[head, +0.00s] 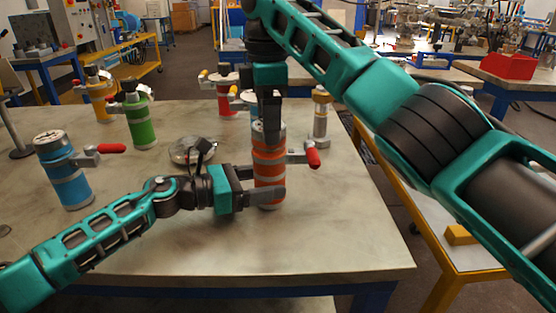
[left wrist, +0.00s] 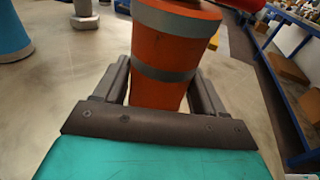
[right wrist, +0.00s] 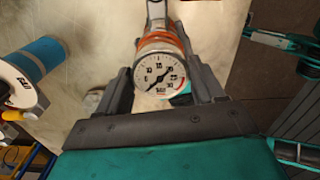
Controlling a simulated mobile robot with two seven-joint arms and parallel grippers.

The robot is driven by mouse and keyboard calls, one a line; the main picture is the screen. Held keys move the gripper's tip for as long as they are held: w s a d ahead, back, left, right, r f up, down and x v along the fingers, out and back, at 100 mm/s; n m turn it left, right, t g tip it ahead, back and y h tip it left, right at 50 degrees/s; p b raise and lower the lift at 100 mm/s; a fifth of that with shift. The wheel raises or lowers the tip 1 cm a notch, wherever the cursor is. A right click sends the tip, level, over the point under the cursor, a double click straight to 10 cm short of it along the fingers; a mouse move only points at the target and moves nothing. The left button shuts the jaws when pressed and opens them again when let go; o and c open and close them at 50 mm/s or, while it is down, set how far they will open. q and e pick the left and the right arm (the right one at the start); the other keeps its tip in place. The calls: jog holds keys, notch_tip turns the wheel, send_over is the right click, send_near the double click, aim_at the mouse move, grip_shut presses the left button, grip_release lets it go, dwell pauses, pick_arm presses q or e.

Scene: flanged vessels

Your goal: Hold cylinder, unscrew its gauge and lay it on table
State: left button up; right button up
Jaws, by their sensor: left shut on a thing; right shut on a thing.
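The orange cylinder (head: 268,172) with grey bands and a red-handled side valve (head: 312,158) stands upright on the table (head: 330,240). My left gripper (head: 262,187) is shut around its lower body; the left wrist view shows the cylinder (left wrist: 167,55) between the two fingers. My right gripper (head: 271,135) comes down from above onto the cylinder's top and is shut on the gauge, which it hides in the head view. In the right wrist view the round white gauge face (right wrist: 160,76) sits between the fingers, over the cylinder. I cannot tell how far it is screwed in.
A blue cylinder (head: 66,180) stands at the left, with green (head: 141,122), yellow (head: 99,98) and red (head: 224,103) ones farther back. A round metal disc (head: 190,152) lies left of the orange cylinder. A metal vessel (head: 320,120) stands behind right. The front table is clear.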

jog(key=shift+r, duration=3.3)
pick_arm(q)
jog(key=o, duration=1)
